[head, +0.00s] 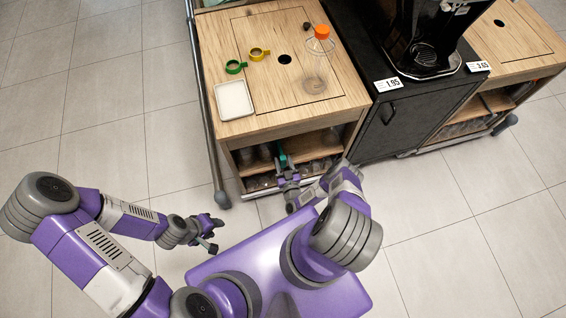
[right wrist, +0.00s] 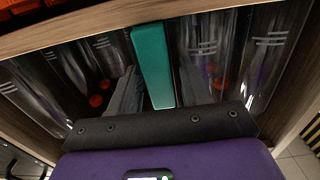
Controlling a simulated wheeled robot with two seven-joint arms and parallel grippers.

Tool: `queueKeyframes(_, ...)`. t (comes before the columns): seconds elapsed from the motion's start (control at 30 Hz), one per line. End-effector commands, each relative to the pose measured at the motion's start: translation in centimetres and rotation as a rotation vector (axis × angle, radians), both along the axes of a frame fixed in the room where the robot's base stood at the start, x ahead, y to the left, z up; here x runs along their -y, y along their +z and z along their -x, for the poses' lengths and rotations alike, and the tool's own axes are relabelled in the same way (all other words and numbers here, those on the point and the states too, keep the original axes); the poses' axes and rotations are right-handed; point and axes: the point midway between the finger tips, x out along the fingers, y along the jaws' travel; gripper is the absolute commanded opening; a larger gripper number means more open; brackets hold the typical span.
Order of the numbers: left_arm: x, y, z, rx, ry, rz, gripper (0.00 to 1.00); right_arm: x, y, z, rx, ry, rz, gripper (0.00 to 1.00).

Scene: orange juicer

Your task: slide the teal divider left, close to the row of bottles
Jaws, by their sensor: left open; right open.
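The teal divider (right wrist: 153,65) stands upright inside the lower shelf of the wooden cabinet, with clear bottles on both sides. A small part of the divider (head: 283,159) shows in the head view. My right gripper (head: 287,168) reaches into the shelf opening from the front. In the right wrist view my right gripper (right wrist: 160,92) is open, one grey finger on each side of the divider; I cannot tell whether either touches it. A row of clear bottles (right wrist: 85,75) lies to the left, others (right wrist: 265,60) to the right. My left gripper (head: 210,233) is open and empty over the floor.
The shelf's top board and side walls bound the opening. A black cabinet (head: 392,120) stands to the right.

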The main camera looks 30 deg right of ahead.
Motion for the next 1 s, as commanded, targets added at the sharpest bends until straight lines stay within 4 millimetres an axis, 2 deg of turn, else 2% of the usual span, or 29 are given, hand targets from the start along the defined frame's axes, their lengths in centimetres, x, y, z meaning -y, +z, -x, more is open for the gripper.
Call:
queueKeyframes(0.03,0.0,1.2,0.0,0.0,0.0,0.0,0.43,0.0,1.7,0.0,0.001,0.002,-0.001,0.47)
queueKeyframes(0.1,0.0,2.0,0.0,0.0,0.0,0.0,0.43,0.0,3.0,0.0,0.001,0.002,0.0,0.47)
queueKeyframes(0.37,0.0,3.7,0.0,0.0,0.0,0.0,0.43,0.0,6.5,0.0,0.0,0.002,0.001,0.47)
queueKeyframes(1.0,0.0,3.9,0.0,0.0,0.0,0.0,0.43,-0.1,6.9,0.0,0.0,0.001,0.0,0.47)
